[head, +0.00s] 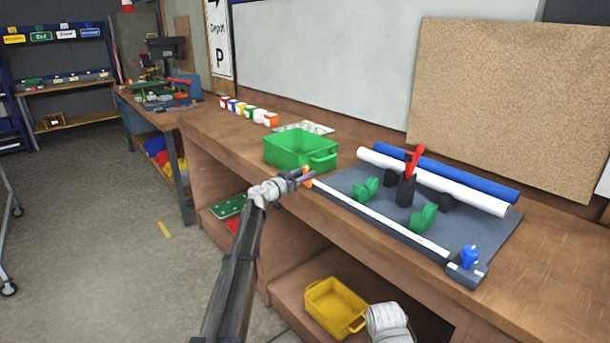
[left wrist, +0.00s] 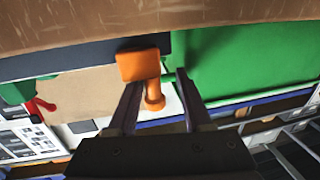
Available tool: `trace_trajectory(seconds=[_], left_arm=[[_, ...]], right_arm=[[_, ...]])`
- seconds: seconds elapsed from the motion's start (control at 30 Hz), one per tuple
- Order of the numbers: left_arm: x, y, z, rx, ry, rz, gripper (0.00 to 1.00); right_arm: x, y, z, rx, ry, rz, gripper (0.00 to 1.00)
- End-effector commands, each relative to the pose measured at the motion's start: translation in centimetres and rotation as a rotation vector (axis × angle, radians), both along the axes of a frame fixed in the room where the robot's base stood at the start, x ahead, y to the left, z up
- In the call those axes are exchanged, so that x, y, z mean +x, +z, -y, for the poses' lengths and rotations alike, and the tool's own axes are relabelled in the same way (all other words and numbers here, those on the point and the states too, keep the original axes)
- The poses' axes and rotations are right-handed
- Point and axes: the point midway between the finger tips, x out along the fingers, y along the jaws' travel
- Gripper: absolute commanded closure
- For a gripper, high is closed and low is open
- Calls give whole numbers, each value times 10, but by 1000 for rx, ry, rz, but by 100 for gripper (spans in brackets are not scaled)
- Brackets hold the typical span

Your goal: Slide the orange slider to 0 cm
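The orange slider (head: 307,182) sits at the far left end of a long white rail (head: 380,217) along the bench's front edge. My left gripper (head: 304,177) is at the slider. In the left wrist view, the orange slider (left wrist: 140,66) shows a block and a round-ended stem. The stem lies between the two spread fingers of my left gripper (left wrist: 158,88), closer to the left finger. The block overlaps the left fingertip in the picture; contact is unclear. Scale marks on the rail are too small to read. My right gripper does not show.
A green bin (head: 297,150) stands close behind the slider end. A yellow bin (head: 335,306) is on the lower shelf.

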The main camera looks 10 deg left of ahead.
Motion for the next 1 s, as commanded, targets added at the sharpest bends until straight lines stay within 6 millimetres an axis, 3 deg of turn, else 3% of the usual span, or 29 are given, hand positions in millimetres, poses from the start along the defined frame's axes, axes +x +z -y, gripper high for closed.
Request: trace_trajectory(seconds=[0.37, 0.8, 1.0], left_arm=[[-6, 0, 0, 1, -4, 0, 48], [-60, 0, -27, 1, -1, 0, 48], [-71, 0, -34, 0, -2, 0, 48]], right_arm=[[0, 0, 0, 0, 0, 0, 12], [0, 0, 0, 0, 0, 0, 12], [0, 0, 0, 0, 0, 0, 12]])
